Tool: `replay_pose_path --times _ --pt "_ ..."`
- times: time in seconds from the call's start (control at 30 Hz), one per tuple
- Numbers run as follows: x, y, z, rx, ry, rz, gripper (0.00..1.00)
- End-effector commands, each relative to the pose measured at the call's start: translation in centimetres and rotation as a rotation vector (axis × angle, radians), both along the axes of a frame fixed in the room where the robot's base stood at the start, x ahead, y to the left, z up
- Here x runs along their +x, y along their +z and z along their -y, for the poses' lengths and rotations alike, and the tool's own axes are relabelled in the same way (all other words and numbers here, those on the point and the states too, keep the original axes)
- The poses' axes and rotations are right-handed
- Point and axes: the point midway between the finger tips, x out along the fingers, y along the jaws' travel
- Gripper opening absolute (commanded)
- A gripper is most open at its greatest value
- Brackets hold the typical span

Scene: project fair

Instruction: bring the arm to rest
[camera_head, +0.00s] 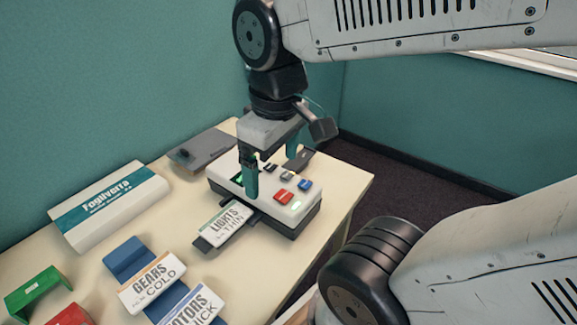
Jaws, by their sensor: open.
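My gripper (272,175) hangs from my arm and points down over a white device (257,207) with a dark base. Its two teal fingers are apart, with nothing seen between them. The left finger overlaps the device's front top edge in the picture; I cannot tell if it touches. The device has red, blue and dark buttons and green lights on its top. A card (224,227) reading "LIGHTS THIN" lies on a dark tray at the device's front.
The cream table (60,262) also holds a white and teal box (108,205), a grey flat plate (202,150), a "GEARS COLD" card (152,282), another card on a blue stand (190,306), a green stand (33,290) and a red piece (70,314). Teal walls stand behind.

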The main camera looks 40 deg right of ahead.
Motion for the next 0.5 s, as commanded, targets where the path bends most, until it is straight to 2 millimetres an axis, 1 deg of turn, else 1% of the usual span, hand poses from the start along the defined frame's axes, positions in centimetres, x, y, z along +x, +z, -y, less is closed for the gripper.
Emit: replay_pose_path --times 0.03,0.1,0.2,0.3,0.5 --pt "-1.1 0.3 0.1 0.007 -0.074 0.011 0.92" --pt "-2.2 0.6 0.2 0.016 -0.164 0.016 0.92" --pt "-3.1 0.7 0.3 0.024 -0.242 0.018 0.92" --pt "-3.5 0.8 0.3 0.027 -0.270 0.017 0.92" --pt "-3.4 0.8 0.3 0.027 -0.270 0.017 0.92"
